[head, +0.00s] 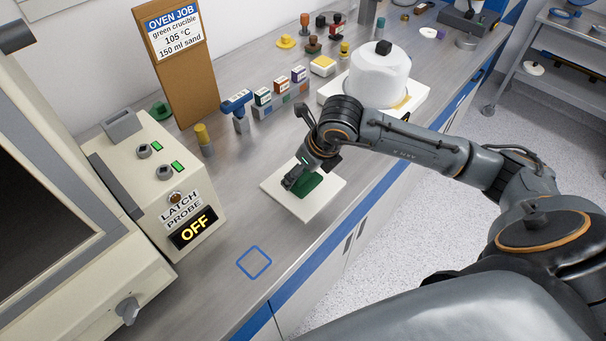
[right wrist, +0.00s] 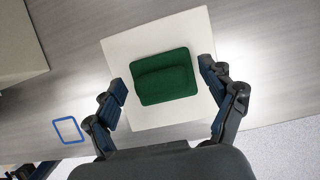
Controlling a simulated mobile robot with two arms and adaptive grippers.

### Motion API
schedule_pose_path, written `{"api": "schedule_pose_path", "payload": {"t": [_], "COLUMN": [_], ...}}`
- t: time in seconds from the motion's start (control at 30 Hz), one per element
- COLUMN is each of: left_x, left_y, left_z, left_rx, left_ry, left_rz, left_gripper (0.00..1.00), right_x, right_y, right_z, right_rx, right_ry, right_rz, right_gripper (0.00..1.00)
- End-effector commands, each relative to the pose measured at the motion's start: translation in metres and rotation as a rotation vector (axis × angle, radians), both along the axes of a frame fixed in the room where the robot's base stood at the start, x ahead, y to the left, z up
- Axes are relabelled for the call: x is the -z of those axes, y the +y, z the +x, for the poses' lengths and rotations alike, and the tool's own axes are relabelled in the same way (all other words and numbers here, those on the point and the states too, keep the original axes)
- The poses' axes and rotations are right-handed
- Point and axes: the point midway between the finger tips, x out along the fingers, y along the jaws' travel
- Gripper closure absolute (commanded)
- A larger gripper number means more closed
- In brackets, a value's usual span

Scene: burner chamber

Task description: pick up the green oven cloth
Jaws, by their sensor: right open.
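The green oven cloth (head: 322,183) lies folded on a white square mat (head: 276,187) on the bench. In the right wrist view the cloth (right wrist: 164,77) sits between the two open fingers of my right gripper (right wrist: 168,95), with a gap on each side. In the head view my right gripper (head: 299,183) is over the cloth and hides part of it.
An oven control box (head: 158,180) reading OFF stands left of the mat. A blue square outline (head: 254,262) marks bare bench in front.

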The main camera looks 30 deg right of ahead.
Motion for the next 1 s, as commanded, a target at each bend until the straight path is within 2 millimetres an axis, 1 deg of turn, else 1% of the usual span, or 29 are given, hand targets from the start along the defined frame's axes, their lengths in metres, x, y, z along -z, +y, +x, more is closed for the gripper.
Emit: {"api": "schedule_pose_path", "payload": {"t": [0.17,0.2,0.37,0.4,0.43,0.47,0.73,0.83,0.93,1.0], "left_x": [0.001,0.001,0.001,0.001,0.001,0.001,0.002,0.004,0.011,0.017], "left_y": [0.001,0.001,0.001,0.001,0.001,0.001,0.001,0.001,0.001,0.001], "left_z": [-0.008,-0.009,-0.009,-0.009,-0.009,-0.009,-0.009,-0.008,-0.008,-0.007], "left_rx": [0.000,0.000,0.000,0.000,0.000,0.000,0.000,0.000,0.000,0.000], "left_ry": [0.013,0.014,0.015,0.015,0.015,0.015,0.014,0.013,0.013,0.012], "left_rz": [0.002,0.002,0.002,0.002,0.002,0.002,0.002,0.002,0.002,0.002], "left_gripper": [0.60,0.60,0.60,0.60,0.60,0.60,0.60,0.60,0.60,0.60], "right_x": [0.000,0.000,0.000,0.000,0.000,0.000,0.000,-0.003,-0.011,-0.021], "right_y": [0.000,0.000,0.000,0.000,0.000,0.000,0.000,-0.001,0.000,0.000], "right_z": [0.000,0.000,0.000,0.000,0.000,0.000,0.000,0.000,0.001,0.002], "right_rx": [0.000,0.000,0.000,0.000,0.000,0.000,0.000,0.001,0.001,0.000], "right_ry": [0.000,0.000,0.000,0.001,0.001,0.001,0.001,-0.001,-0.003,-0.007], "right_rz": [0.000,0.000,-0.001,-0.001,-0.001,-0.001,-0.001,-0.002,-0.001,-0.001], "right_gripper": [0.17,0.25,0.58,0.66,0.72,0.75,0.75,0.75,0.75,0.75]}}
